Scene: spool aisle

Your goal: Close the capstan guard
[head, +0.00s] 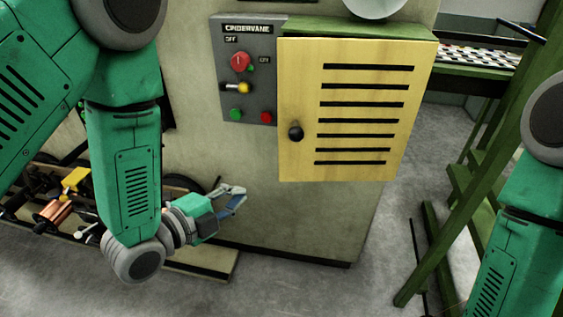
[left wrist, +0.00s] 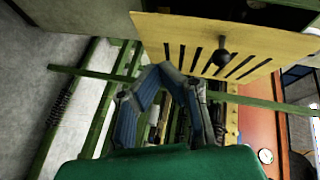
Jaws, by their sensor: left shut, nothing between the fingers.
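The capstan guard (head: 345,155) is a yellow slotted panel with a black knob (head: 295,132) near its left edge. It sits at the machine's upper right, below a green top. In the left wrist view the guard (left wrist: 165,35) and its knob (left wrist: 220,57) show at the top, with a dark space behind the panel; how far it stands open is hard to tell. My left gripper (head: 240,194) is shut and empty, below and left of the guard, apart from the knob. Its blue fingers (left wrist: 172,85) show in the wrist view. My right gripper is out of view.
A grey control panel (head: 245,100) with buttons and a yellow-tipped switch is left of the guard. A green frame (head: 485,150) stands on the right. A low rack with spools (head: 60,212) is at the lower left. Grey floor (head: 310,290) is clear in front.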

